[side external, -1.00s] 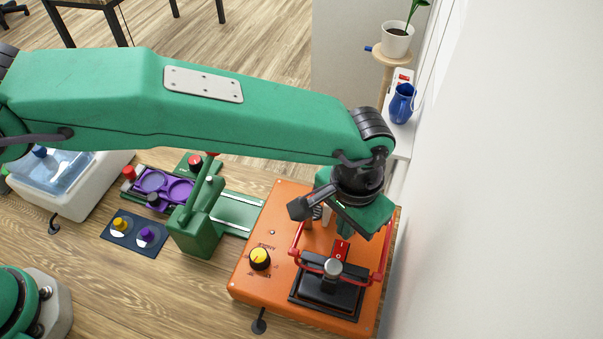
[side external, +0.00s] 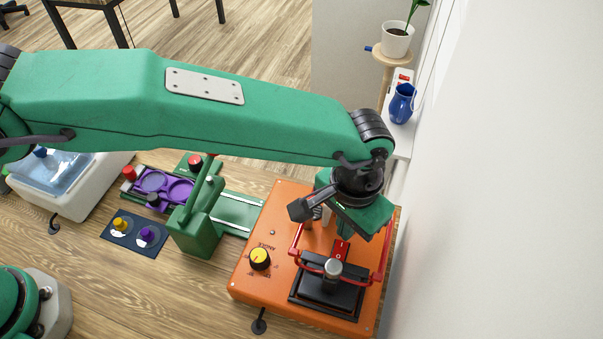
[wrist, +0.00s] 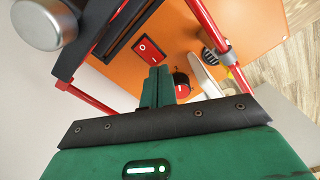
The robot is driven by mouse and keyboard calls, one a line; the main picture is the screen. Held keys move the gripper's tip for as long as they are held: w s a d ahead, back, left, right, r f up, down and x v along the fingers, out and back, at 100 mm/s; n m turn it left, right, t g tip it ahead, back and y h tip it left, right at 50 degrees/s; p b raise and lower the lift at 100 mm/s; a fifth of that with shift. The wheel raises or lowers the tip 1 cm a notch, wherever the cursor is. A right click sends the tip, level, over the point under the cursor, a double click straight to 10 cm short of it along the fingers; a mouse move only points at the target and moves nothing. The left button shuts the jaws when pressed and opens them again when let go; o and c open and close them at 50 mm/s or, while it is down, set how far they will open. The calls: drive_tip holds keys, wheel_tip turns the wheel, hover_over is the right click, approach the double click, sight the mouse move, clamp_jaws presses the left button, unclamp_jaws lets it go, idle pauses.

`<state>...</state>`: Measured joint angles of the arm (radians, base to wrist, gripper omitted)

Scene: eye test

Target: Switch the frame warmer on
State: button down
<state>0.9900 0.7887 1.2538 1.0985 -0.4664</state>
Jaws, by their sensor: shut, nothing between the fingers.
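The orange machine (side external: 272,213), which looks like the frame warmer, stands on the wooden table at the right. It has a red rocker switch (side external: 341,249) in a dark surround. The switch (wrist: 150,49) shows whole in the wrist view, with a white mark on it; I cannot tell which way it is set. My gripper (wrist: 158,72) is shut and empty. Its green fingertips are close beside the switch in the wrist view; contact cannot be told. In the side view my gripper's body (side external: 365,218) is over the machine's far part, and its fingertips are hard to make out.
A red bar handle (side external: 384,262) and a black plate with a metal knob (side external: 333,267) crowd the switch. A yellow-topped dial (side external: 260,258) is on the orange deck. A green press (side external: 195,228) and purple tray (side external: 165,187) stand left. The white wall is close right.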

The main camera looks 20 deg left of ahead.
drive_tip(key=shift+f, duration=0.8)
idle(0.7)
drive_tip(key=shift+r, duration=0.15)
wheel_tip(320, 180, up, 7)
idle(1.1)
drive_tip(key=w+a+r+n+t, duration=0.15)
drive_tip(key=a+r, duration=0.25)
drive_tip(key=a, duration=0.5)
drive_tip(key=w+a+r+h, duration=0.1)
drive_tip(key=w+a+r, duration=0.1)
drive_tip(key=a+r, duration=0.45)
drive_tip(key=w+a+r+n+t, duration=0.1)
drive_tip(key=w+a+r, duration=0.15)
drive_tip(key=a, duration=0.75)
drive_tip(key=s+a+f+n+t, duration=0.1)
drive_tip(key=s+a, duration=0.6)
drive_tip(key=a, duration=0.4)
drive_tip(key=s+a+n+t+y, duration=0.1)
drive_tip(key=s+a+n+t, duration=0.1)
drive_tip(key=s+a, duration=0.6)
drive_tip(key=a, duration=0.3)
drive_tip(key=shift+s+a+f, duration=0.15)
drive_tip(key=shift+a+f, duration=0.2)
drive_tip(key=shift+a, duration=0.05)
